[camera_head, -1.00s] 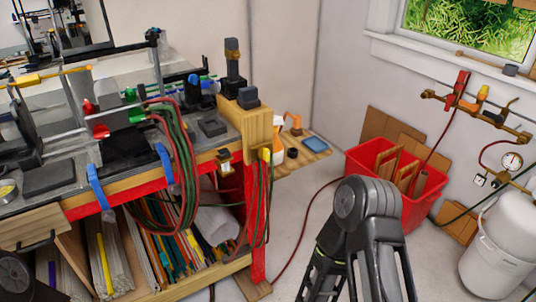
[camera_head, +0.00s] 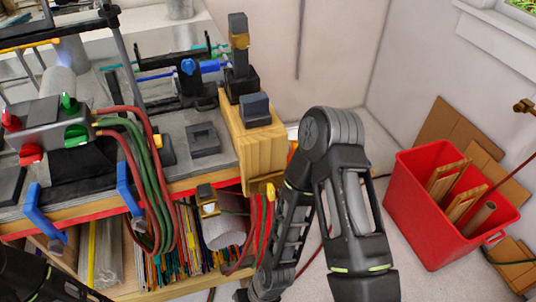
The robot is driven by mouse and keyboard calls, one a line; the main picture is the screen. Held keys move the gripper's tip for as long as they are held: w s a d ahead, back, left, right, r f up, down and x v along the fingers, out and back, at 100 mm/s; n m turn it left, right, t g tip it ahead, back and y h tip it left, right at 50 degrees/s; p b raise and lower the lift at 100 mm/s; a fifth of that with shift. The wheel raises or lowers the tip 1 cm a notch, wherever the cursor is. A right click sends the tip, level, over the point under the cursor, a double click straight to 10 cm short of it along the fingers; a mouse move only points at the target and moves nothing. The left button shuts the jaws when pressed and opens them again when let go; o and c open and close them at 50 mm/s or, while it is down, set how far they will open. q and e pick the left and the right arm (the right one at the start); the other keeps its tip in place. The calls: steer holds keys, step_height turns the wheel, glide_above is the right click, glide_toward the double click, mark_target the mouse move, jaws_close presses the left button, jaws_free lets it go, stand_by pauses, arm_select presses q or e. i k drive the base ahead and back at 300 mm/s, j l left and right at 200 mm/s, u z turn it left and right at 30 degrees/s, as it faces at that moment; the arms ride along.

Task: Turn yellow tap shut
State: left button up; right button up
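The wall pipe with the yellow tap is outside the view now, except for a brass end (camera_head: 524,105) at the right edge. A manifold (camera_head: 60,122) on the bench at left carries red taps (camera_head: 30,154) and green taps (camera_head: 76,135); no yellow tap shows on it. A small yellow piece (camera_head: 270,191) sits at the bench's front corner by the hanging hoses; I cannot tell what it is. My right arm is bent at centre, and my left arm shows at the lower left corner. Neither gripper's fingertips show.
The bench (camera_head: 205,187) fills the left side, with red and green hoses (camera_head: 140,165) looped over its front edge. A red bin (camera_head: 410,200) with wood pieces stands on the floor at right. Cardboard (camera_head: 447,132) leans behind it. Some floor is free between bench and bin.

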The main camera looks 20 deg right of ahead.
mark_target(268, 186)
steer(key=l+u, duration=0.15)
steer(key=l, duration=0.25)
steer(key=l+u, duration=0.15)
steer(key=l, duration=0.25)
steer(key=k+l+u, duration=0.1)
steer(key=l, duration=0.3)
steer(key=k+l+u, duration=0.15)
steer(key=l, duration=0.25)
steer(key=l+u, duration=0.15)
steer(key=l, duration=0.25)
steer(key=k+l+u, duration=0.15)
steer(key=l, duration=0.25)
steer(key=k+l+u, duration=0.1)
steer(key=l, duration=0.25)
steer(key=k+l+u, duration=0.15)
steer(key=l, duration=0.2)
steer(key=k, duration=0.05)
